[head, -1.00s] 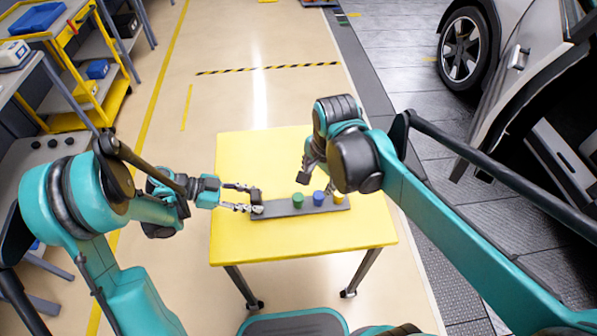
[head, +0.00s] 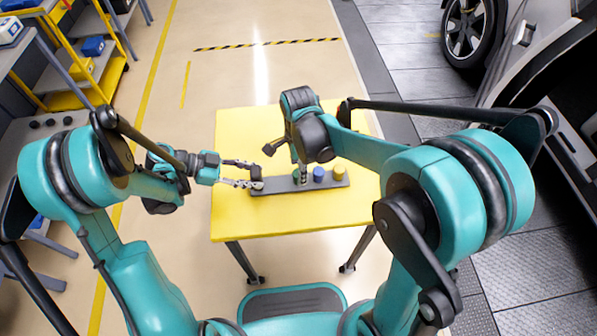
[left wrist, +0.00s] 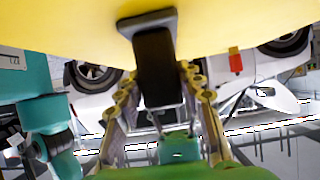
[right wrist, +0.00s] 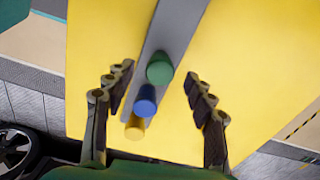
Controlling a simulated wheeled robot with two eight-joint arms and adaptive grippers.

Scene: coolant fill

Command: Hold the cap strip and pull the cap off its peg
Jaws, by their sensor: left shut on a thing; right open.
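The dark grey cap strip (head: 277,189) lies on the yellow table, with green (right wrist: 160,68), blue (right wrist: 146,100) and yellow (right wrist: 135,127) caps in a row along it. My left gripper (head: 257,176) is shut on the strip's left end; in the left wrist view its fingers close around the dark upright end (left wrist: 155,65). My right gripper (right wrist: 156,84) is open above the strip. In the right wrist view its fingers stand apart on both sides of the row, the green cap nearest the middle between them. In the head view the right gripper partly hides the green cap.
The yellow table (head: 240,220) is otherwise clear around the strip. A yellow shelf cart (head: 85,75) stands at the far left. A car (head: 530,60) stands at the right, beyond the table.

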